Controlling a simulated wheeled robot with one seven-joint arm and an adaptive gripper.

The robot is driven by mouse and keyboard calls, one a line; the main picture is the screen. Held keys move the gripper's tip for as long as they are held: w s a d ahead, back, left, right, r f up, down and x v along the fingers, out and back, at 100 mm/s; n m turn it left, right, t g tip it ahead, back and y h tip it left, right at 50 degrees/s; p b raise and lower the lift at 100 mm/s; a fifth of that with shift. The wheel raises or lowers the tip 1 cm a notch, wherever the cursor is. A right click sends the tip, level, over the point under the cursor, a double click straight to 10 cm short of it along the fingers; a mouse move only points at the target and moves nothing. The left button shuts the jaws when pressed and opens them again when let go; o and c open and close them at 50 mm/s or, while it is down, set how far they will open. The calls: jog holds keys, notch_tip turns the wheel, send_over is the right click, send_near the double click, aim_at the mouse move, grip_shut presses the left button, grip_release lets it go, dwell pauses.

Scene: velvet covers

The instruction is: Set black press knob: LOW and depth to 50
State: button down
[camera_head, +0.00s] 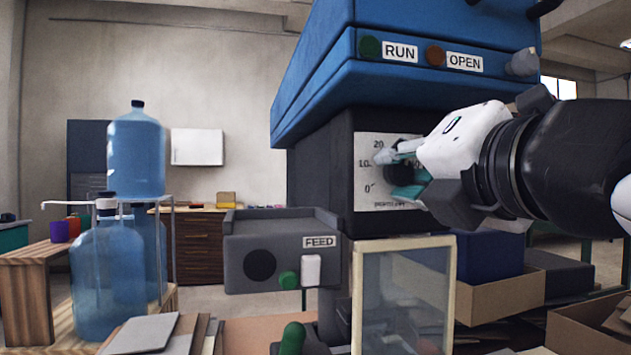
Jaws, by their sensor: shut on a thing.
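A white dial plate (366,182) with the marks 0, 10 and 20 is on the dark front of the press (320,172). My gripper (398,168) reaches in from the right with its fingers at this plate. It is shut on the black press knob (399,175), of which only a dark part shows between the fingers. The rest of the knob, any pointer and the right side of the scale are hidden behind my gripper. I cannot read the setting. No LOW label or depth reading of 50 can be made out.
The blue press head (330,75) above has RUN and OPEN labels. A grey FEED box (280,255) is to the left. A framed clear panel (402,300) and cardboard boxes (505,295) are below my gripper. Blue water bottles (137,150) stand far left.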

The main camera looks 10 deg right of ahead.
jog(key=m+b, duration=0.3)
jog(key=m, duration=0.2)
jog(key=shift+f+m, duration=0.1)
jog(key=shift+m, duration=0.2)
jog(key=m+b, duration=0.3)
jog(key=m, duration=0.2)
jog(key=m+b, duration=0.4)
jog(key=m, duration=0.1)
jog(key=shift+f+m, duration=0.1)
jog(key=shift+m, duration=0.3)
jog(key=shift+m+b, duration=1.15)
jog(key=shift+m, duration=1.15)
jog(key=c, duration=1.2)
grip_release()
jog(key=shift+c, duration=0.2)
jog(key=shift+s, duration=0.1)
